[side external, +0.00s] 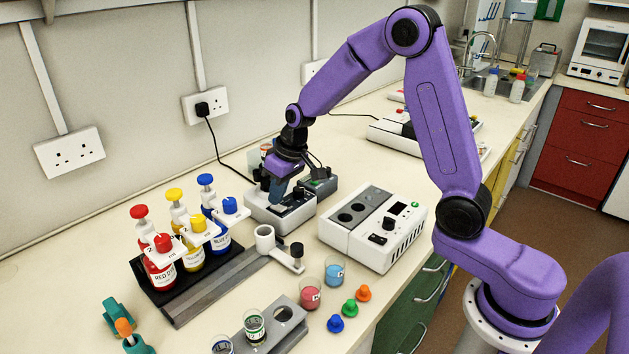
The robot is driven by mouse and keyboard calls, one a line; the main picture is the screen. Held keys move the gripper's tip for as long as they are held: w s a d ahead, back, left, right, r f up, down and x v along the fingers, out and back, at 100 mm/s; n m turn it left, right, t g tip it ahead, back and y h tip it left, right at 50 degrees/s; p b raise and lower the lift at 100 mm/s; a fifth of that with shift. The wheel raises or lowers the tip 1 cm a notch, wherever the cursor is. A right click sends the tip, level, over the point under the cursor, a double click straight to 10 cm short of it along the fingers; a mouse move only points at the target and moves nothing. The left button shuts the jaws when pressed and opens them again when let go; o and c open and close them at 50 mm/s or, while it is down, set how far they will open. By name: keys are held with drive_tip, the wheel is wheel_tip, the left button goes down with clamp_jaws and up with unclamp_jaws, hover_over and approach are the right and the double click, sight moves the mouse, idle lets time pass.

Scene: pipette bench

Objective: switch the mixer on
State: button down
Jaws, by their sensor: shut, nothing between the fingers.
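A low white device (265,219) with a grey top stands near the wall; it may be the mixer, but I cannot read a label on it. My gripper (277,203) points down over this device, its fingers shut and empty. The fingertips are at or just above its top, beside a small dark part (297,195); I cannot tell whether they touch. The gripper and wrist hide much of the device's back. To its right stands a white box (398,242) with two round dark wells, a small display, a knob and a black rocker switch (380,239).
A rack (173,292) of red, yellow and blue bottles stands at left. A white holder (288,258), cups of red (311,294) and blue (335,272) liquid, and several coloured stoppers are in front. A black cable runs from the wall socket (204,104) down behind my gripper.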

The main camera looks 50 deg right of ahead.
sight(278, 208)
drive_tip(key=shift+f, duration=0.3)
drive_tip(key=shift+f, duration=0.25)
drive_tip(key=shift+f, duration=0.25)
idle(0.4)
drive_tip(key=shift+r, duration=2.6)
drive_tip(key=shift+w, duration=0.15)
